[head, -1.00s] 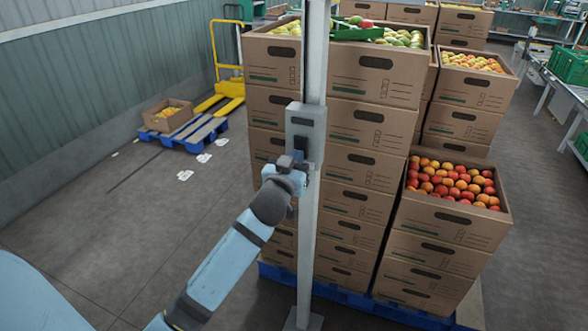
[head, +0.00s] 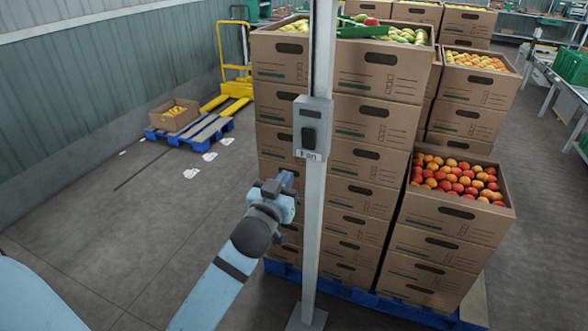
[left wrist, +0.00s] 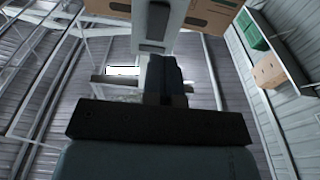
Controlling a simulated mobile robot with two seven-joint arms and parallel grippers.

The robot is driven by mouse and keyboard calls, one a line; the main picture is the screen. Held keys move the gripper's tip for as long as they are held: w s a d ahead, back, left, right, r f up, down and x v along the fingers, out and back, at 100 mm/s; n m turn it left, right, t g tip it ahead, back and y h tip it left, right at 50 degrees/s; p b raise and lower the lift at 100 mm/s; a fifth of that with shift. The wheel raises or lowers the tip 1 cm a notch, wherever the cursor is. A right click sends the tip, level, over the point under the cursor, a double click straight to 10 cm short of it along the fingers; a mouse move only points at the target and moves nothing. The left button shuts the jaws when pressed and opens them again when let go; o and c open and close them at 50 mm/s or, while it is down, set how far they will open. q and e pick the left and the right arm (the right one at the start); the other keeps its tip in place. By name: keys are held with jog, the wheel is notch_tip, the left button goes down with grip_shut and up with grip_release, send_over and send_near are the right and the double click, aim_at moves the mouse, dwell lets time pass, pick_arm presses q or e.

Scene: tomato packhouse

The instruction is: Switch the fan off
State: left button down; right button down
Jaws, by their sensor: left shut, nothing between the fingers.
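The fan switch is a grey box (head: 313,115) on a pale upright post (head: 309,225), with a dark rocker (head: 308,138) and a label reading "Fan" (head: 309,155) below it. I cannot tell which way the rocker is tipped. My left gripper (head: 286,181) is shut and empty, just below and left of the box, apart from the rocker. In the left wrist view the shut fingers (left wrist: 165,70) point up towards the box, whose dark rocker (left wrist: 159,18) shows at the top. The fan itself is not identifiable, and my right gripper is not in view.
Stacked cartons (head: 371,130) stand close behind the post on a blue pallet (head: 345,291). An open carton of red and orange tomatoes (head: 455,212) is at the right. A yellow pallet jack (head: 235,90) stands farther back. The floor at left is mostly clear.

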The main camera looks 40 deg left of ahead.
pick_arm(q)
jog(key=v, duration=0.2)
jog(key=shift+s+d+r, duration=0.1)
jog(key=shift+s, duration=0.2)
dwell(0.3)
jog(key=s+d+f+m+g+h+p, duration=0.2)
jog(key=s+d+f+g+h+p, duration=0.1)
jog(key=s+d+f, duration=0.4)
jog(key=s+d+f+m+g+h+p, duration=0.3)
jog(key=s+d+f+p, duration=0.3)
jog(key=s+f, duration=0.6)
notch_tip(320, 180, down, 3)
jog(key=shift+d+f+m+g+h, duration=0.15)
jog(key=shift+d+m+g+h, duration=0.15)
jog(key=shift+d+g+h, duration=0.7)
jog(key=shift+w+d, duration=0.1)
jog(key=shift+d, duration=0.05)
